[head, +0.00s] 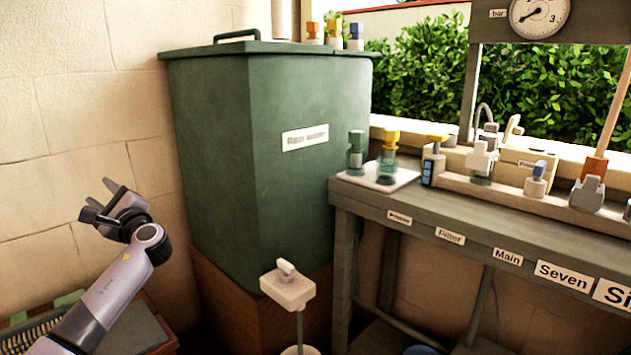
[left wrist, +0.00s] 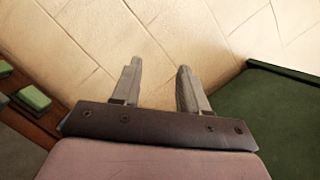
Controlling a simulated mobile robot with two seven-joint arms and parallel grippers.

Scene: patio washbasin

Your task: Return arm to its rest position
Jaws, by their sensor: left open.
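My left gripper (head: 103,202) is raised at the left of the head view, in front of the tiled wall and left of the green tank. Its arm comes up from the lower left corner. In the left wrist view its two fingers (left wrist: 157,85) stand apart with nothing between them, and the pale wall shows behind. My right gripper is not in either view.
The green tank (head: 230,160) stands on a brown base. A bench (head: 450,215) with labels, taps and bottles is at the right. A white-topped post (head: 288,287) stands in front. A basket (head: 28,338) is at lower left, below my left arm.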

